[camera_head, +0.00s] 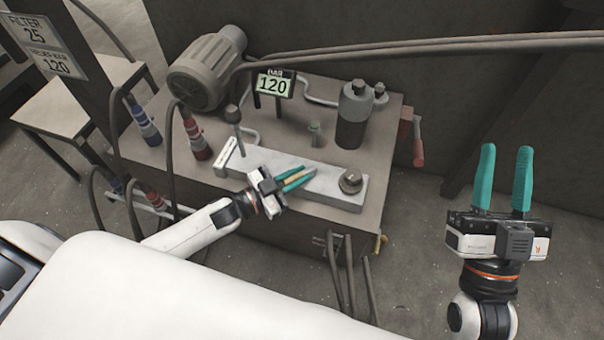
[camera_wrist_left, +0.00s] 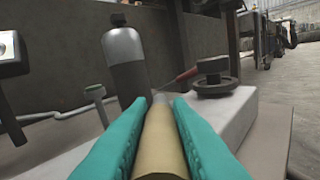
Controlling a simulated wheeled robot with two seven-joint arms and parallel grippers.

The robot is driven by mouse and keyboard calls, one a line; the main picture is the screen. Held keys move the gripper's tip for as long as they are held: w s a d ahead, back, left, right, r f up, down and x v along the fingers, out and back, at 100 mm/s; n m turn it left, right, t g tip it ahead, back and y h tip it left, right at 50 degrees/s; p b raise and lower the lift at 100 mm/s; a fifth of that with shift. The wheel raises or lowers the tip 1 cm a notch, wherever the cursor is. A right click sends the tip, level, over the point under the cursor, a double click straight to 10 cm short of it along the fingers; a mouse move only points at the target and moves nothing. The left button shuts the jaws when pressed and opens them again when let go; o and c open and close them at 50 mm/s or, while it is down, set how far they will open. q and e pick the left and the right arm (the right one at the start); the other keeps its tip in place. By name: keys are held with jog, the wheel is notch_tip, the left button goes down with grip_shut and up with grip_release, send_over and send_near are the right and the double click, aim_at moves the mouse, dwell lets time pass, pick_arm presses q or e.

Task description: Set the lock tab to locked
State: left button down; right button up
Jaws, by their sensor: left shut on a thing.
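My left gripper (camera_head: 302,177) is over the pale grey block (camera_head: 330,193) on the bench. Its teal fingers are shut on a tan, rod-like piece (camera_wrist_left: 162,140), which lies lengthwise between them in the left wrist view. The far end of the rod points toward the back of the block. A round dark knob (camera_head: 350,180) sits on the block's right end, apart from the gripper; it also shows in the left wrist view (camera_wrist_left: 212,75). I cannot tell for sure which part is the lock tab. My right gripper (camera_head: 507,150) is open and empty, right of the bench.
A motor (camera_head: 200,72), a dark cylinder (camera_head: 354,112), a small green-topped fitting (camera_head: 315,132) and a display reading 120 (camera_head: 273,84) stand on the bench. A red handle (camera_head: 418,150) hangs at its right edge. Hoses with blue and red couplings (camera_head: 194,138) stand left.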

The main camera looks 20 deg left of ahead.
pick_arm(q)
jog(key=shift+m+g+h, duration=0.4)
jog(key=shift+h, duration=0.1)
jog(key=c, duration=1.3)
grip_release()
jog(key=shift+a, duration=0.15)
